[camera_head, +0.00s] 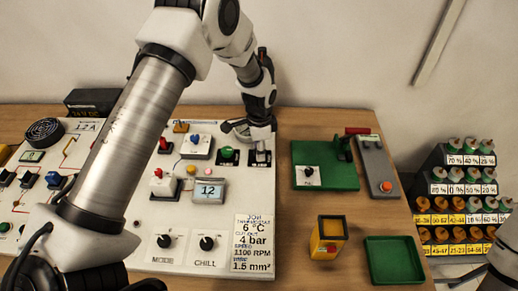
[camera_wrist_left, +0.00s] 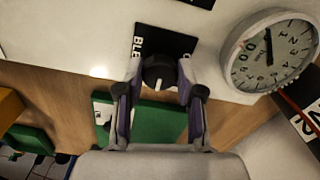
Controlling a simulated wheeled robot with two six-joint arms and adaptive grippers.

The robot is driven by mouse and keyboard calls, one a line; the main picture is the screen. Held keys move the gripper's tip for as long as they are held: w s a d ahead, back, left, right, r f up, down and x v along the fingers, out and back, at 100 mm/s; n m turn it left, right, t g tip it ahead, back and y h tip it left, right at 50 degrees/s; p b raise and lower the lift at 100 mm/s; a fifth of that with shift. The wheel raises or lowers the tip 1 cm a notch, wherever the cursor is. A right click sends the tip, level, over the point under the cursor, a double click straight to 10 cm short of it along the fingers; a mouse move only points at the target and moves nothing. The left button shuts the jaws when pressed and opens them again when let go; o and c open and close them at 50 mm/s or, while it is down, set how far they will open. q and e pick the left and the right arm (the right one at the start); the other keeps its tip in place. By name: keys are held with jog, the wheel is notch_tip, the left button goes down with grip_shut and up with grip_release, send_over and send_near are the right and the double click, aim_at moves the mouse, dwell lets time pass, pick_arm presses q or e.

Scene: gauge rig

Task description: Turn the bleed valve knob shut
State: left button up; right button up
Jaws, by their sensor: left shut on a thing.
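The bleed valve knob (camera_wrist_left: 158,72) is round and black with a white pointer line, on a black plate (camera_wrist_left: 185,45) partly lettered "BLE". In the left wrist view my left gripper (camera_wrist_left: 156,88) has a finger on each side of the knob and is shut on it. The pointer runs roughly along the picture's vertical, slightly tilted. In the head view my left gripper (camera_head: 260,148) reaches down at the white panel's (camera_head: 215,262) back right and hides the knob. A round dial gauge (camera_wrist_left: 270,55) stands beside it. My right gripper is out of view.
A green knob (camera_head: 228,153) and a switch block (camera_head: 197,146) sit left of the gripper. Right of the panel are a green board (camera_head: 325,178), a yellow bin (camera_head: 328,238) and a green tray (camera_head: 394,262). Bare wood lies between them.

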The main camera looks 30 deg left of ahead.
pick_arm(q)
jog(key=shift+s+f+m, duration=0.1)
jog(key=shift+f+m, duration=0.05)
jog(key=shift+m, duration=0.25)
jog(key=o, duration=1.2)
jog(key=shift+c, duration=0.2)
jog(key=shift+d, duration=0.1)
notch_tip(320, 180, up, 12)
jog(key=shift+w, duration=0.2)
